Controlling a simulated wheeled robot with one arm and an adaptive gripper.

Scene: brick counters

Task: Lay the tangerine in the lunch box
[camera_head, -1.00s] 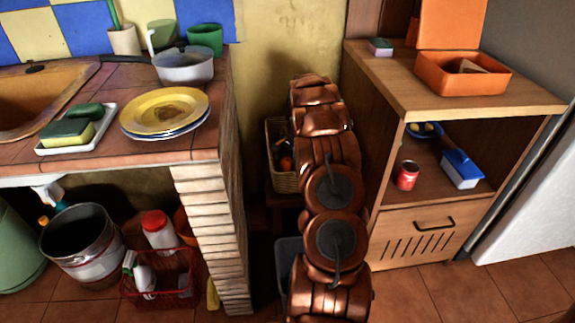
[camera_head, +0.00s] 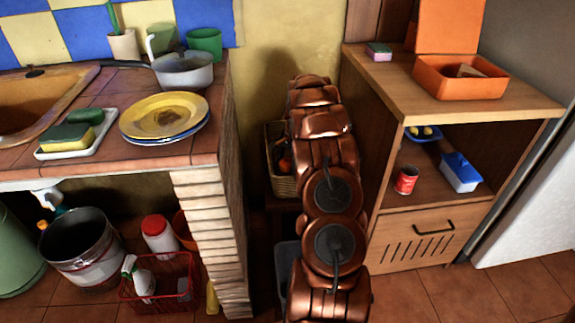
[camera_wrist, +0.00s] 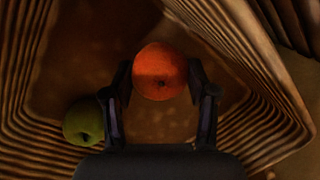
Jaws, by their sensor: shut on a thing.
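The tangerine (camera_wrist: 160,72) is orange and round. In the wrist view it sits between the two fingertips of my gripper (camera_wrist: 160,82), which is shut on it inside a ribbed wicker basket (camera_wrist: 265,125). In the head view the basket (camera_head: 283,183) stands between the counters, partly hidden behind my arm; an orange patch shows in it, and my gripper cannot be made out there. The lunch box (camera_head: 455,87) is orange, with its lid upright and open, on top of the wooden cabinet at right. A brownish item lies inside it.
A green fruit (camera_wrist: 84,122) lies in the basket left of my gripper. The wooden cabinet (camera_head: 535,100) stands right of my arm, with a sponge (camera_head: 379,52) on top. The brick counter (camera_head: 208,240) is on the left, with stacked plates (camera_head: 165,114).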

